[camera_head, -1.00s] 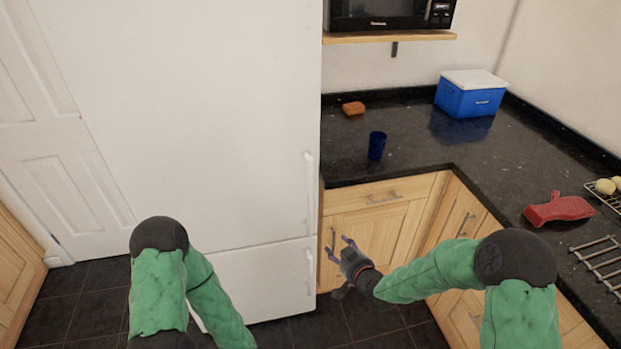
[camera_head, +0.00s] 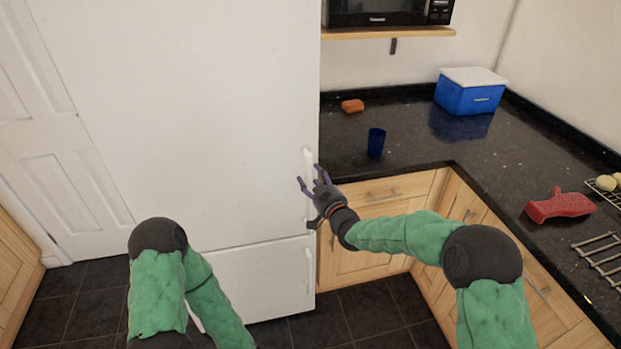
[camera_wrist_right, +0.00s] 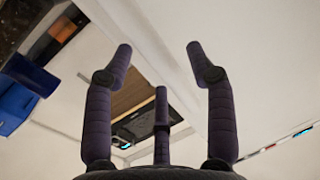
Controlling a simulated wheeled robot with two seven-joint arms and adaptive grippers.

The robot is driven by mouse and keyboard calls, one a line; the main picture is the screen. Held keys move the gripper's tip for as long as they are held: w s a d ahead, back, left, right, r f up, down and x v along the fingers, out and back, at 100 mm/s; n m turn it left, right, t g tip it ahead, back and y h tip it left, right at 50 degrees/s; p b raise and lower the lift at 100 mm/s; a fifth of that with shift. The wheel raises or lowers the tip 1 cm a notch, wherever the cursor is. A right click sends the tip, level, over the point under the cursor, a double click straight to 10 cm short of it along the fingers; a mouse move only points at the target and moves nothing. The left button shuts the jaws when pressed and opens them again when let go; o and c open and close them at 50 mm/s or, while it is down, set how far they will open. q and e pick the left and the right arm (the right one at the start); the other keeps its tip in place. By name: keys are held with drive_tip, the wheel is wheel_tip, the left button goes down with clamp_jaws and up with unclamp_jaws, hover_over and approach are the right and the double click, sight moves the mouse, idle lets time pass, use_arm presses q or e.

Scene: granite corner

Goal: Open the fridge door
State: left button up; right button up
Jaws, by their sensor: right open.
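The white fridge (camera_head: 210,110) stands left of the counter, its large upper door shut above a smaller lower door (camera_head: 260,280). The upper door's white vertical handle (camera_head: 308,160) is near the door's right edge. My right gripper (camera_head: 308,182) is open at the handle, its fingers in front of the handle's lower part. I cannot tell whether they touch it. In the right wrist view the open fingers (camera_wrist_right: 158,62) are spread with nothing held between them. My left arm shows at the lower left, but its gripper is out of view.
The dark counter (camera_head: 450,150) right of the fridge holds a blue cup (camera_head: 376,142), an orange sponge (camera_head: 352,106), a blue cooler (camera_head: 470,92) and a red item (camera_head: 560,206). A microwave (camera_head: 390,12) sits on a shelf above. Dark floor (camera_head: 350,318) lies clear before the fridge.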

drive_tip(key=shift+x, duration=1.05)
clamp_jaws()
drive_tip(key=shift+s, duration=0.1)
